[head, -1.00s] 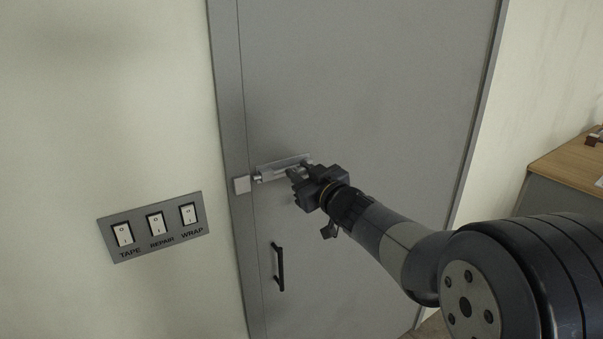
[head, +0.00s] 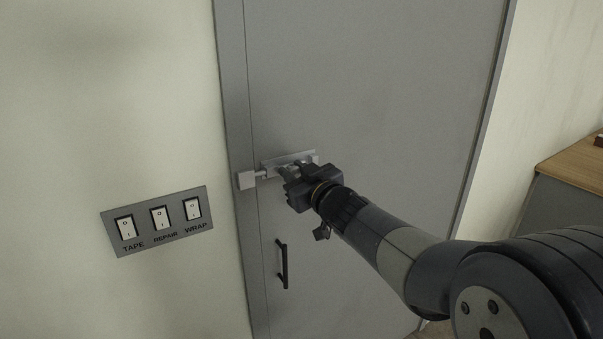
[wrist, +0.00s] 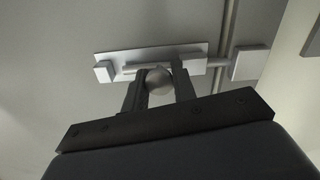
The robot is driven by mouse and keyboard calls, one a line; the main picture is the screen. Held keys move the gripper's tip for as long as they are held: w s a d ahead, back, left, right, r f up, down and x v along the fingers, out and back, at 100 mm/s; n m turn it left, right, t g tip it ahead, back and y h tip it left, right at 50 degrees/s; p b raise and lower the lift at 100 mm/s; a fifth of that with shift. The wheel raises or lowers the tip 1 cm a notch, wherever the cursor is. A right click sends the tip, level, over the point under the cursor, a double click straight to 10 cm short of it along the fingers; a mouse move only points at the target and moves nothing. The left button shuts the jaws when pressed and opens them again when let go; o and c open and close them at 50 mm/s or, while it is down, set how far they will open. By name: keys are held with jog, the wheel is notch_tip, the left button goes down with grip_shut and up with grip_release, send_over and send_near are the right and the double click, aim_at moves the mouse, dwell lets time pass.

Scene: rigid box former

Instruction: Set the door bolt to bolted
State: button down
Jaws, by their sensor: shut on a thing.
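The door bolt is a pale metal plate (head: 300,158) with a sliding rod (head: 261,173), mounted on the grey door. A square keeper block (head: 247,180) sits on the frame to its left. In the wrist view the plate (wrist: 112,58) lies above my fingers, and the keeper (wrist: 250,62) is at the right. My gripper (head: 287,176) is shut on the round bolt knob (wrist: 158,80), one finger on each side.
A black door handle (head: 281,264) is below the bolt. A switch panel (head: 205,228) with three rockers marked TAPE, REPAIR and WRAP is on the wall at left. A wooden-topped desk (head: 575,157) stands at far right.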

jog(key=c, duration=1.1)
grip_release()
jog(key=shift+a, duration=0.1)
jog(key=shift+c, duration=0.2)
jog(key=v, duration=1.1)
jog(key=shift+b, duration=0.4)
jog(key=shift+w, duration=0.15)
jog(key=p+x, duration=0.1)
jog(key=x, duration=0.9)
jog(key=shift+w+a, duration=0.3)
jog(key=shift+w+d, duration=0.2)
jog(key=shift+d, duration=0.2)
